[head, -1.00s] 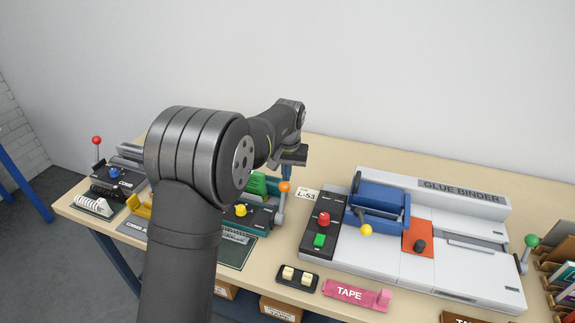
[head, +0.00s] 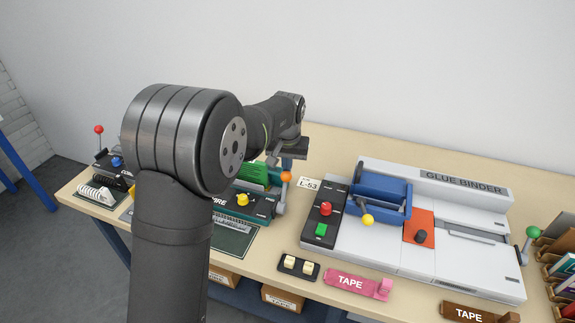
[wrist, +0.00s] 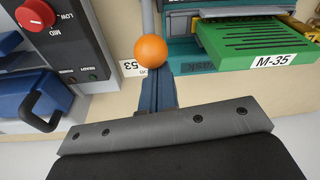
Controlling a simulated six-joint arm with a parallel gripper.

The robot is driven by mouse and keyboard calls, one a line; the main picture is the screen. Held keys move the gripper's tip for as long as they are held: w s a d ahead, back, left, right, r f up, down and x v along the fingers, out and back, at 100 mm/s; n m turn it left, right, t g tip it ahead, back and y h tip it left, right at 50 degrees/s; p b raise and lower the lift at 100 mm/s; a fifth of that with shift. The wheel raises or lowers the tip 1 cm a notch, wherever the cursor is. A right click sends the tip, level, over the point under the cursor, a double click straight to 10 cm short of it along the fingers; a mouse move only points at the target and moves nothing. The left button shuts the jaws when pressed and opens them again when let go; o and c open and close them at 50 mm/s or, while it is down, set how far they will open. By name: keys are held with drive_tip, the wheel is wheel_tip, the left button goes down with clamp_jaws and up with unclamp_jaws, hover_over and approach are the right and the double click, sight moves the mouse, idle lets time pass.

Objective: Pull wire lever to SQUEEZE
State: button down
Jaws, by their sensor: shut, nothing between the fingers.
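The wire machine is teal with a green M-35 tray (wrist: 258,42). In the head view its front (head: 260,208) shows beside my arm, which hides part of it. Its lever has an orange ball (head: 286,176) on a grey arm and stands raised at the machine's right side. My gripper (head: 287,163) is just behind and above the ball. In the wrist view the blue fingers (wrist: 153,88) are together and empty, pointing at the orange ball (wrist: 151,48). Whether they touch the ball I cannot tell.
The glue binder (head: 465,215), with a blue clamp and red knob (head: 326,208), stands to the right. A red-balled lever (head: 98,129) is at far left.

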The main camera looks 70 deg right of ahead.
drive_tip(key=shift+a+r, duration=0.1)
drive_tip(key=shift+a, duration=0.1)
drive_tip(key=shift+a+r+h, duration=0.3)
drive_tip(key=shift+a+h, duration=0.45)
drive_tip(key=shift+h, duration=0.15)
drive_tip(key=a+h, duration=0.3)
drive_tip(key=a, duration=0.6)
drive_tip(key=shift+f+h, duration=0.15)
drive_tip(key=shift+h, duration=0.15)
drive_tip(key=shift+a, duration=0.1)
drive_tip(key=d+r, duration=0.3)
drive_tip(key=d, duration=0.1)
drive_tip(key=a+r, duration=0.5)
drive_tip(key=a, duration=0.3)
drive_tip(key=shift+a+r, duration=0.25)
drive_tip(key=shift+r, duration=0.1)
